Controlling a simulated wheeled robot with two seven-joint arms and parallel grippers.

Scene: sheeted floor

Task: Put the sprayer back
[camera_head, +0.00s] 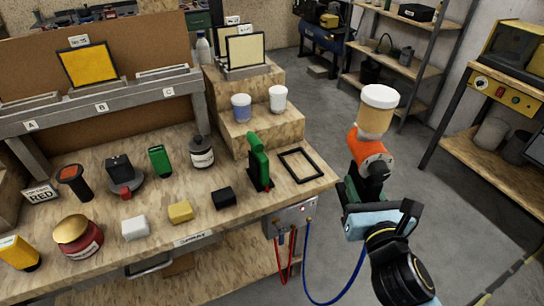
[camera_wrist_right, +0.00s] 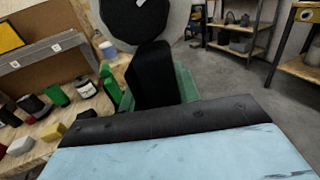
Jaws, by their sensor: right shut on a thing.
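The sprayer (camera_head: 370,155) has an orange body and a cup of tan content with a white lid on top. It is upright in the head view, over the open floor to the right of the workbench. My right gripper (camera_head: 366,190) is shut on its lower part, which the jaws partly hide. In the right wrist view, the dark underside and black handle of the sprayer (camera_wrist_right: 152,75) show close up, beside a green part. A black rectangular frame (camera_head: 281,160) lies flat on the bench's right corner, apart from the sprayer. My left gripper is not in view.
A green upright tool (camera_head: 258,162) stands left of the frame. Behind it, a wooden step (camera_head: 255,124) holds a blue cup (camera_head: 241,107) and a white cup (camera_head: 278,98). Small blocks, jars and tools cover the bench. Red and blue hoses hang at its front edge.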

